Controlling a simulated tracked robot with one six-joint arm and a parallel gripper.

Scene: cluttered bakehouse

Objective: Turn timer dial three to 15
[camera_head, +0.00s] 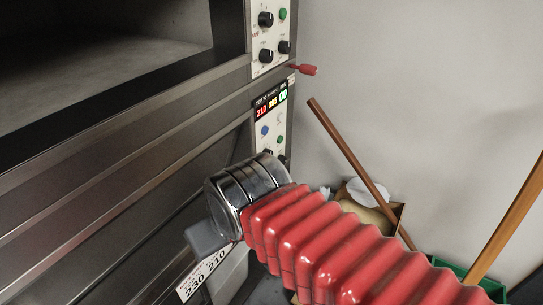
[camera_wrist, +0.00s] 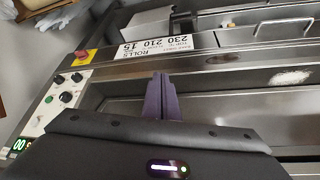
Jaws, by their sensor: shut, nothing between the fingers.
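A control panel (camera_head: 270,120) on the oven front has a lit display reading 210, 195 and 00. Below it are a blue and a green button; the dark knobs at its lower end are mostly hidden behind my arm. The wrist view shows a control panel (camera_wrist: 62,92) at left, with a green 00 readout (camera_wrist: 20,145) and several black dials, one of them larger (camera_wrist: 66,97). I cannot read which dial is timer three. My gripper (camera_wrist: 160,80) is shut and empty, to the right of the dials and apart from them, before the oven front.
A card (camera_wrist: 158,44) reads ROLLS 230 210 15, upside down in the wrist view. A red-and-yellow switch (camera_wrist: 84,57) sits near the dials. An upper panel (camera_head: 270,38) has more knobs. A red handle (camera_head: 308,70) sticks out beside it. Wooden poles (camera_head: 345,145) and a box stand right.

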